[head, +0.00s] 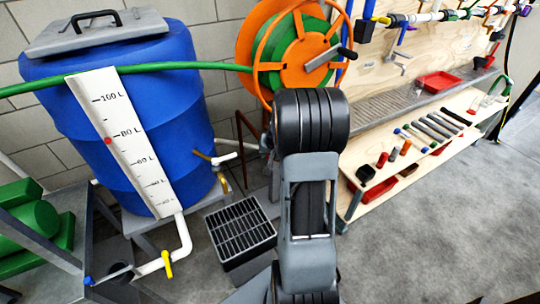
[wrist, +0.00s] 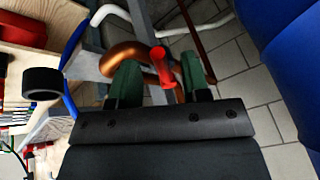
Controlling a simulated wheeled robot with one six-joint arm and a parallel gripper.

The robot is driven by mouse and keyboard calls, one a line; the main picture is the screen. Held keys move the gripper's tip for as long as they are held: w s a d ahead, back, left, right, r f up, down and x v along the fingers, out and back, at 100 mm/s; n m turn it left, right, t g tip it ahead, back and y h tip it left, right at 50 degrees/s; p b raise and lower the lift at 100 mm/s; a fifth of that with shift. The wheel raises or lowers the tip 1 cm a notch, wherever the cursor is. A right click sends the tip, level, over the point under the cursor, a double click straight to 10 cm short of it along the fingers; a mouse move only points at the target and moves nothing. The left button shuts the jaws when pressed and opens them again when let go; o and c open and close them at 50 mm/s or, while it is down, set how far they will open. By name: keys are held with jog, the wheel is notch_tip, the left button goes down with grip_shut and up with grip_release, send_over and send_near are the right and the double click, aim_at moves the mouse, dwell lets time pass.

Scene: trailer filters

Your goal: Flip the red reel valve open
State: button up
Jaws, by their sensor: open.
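In the wrist view, a red valve handle (wrist: 162,66) stands between the two green fingers of my gripper (wrist: 160,60). The fingers are apart, with a visible gap to the handle on the left. On the right the handle is close to the finger, and I cannot tell whether they touch. A copper-coloured curved pipe (wrist: 122,56) lies just behind the left finger. In the head view my own arm covers the gripper and the red valve. The orange reel (head: 308,62) with green hose stands behind my arm there.
A blue barrel (head: 165,100) with a level scale stands at left, with white pipes and a yellow-handled valve (head: 167,264) below. A black grated box (head: 240,232) sits on the floor. A wooden workbench (head: 400,165) with tools stands at right. Grey floor is clear at lower right.

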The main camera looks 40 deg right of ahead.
jog(key=shift+w+f, duration=0.15)
jog(key=shift+f, duration=0.15)
grip_shut()
dwell(0.3)
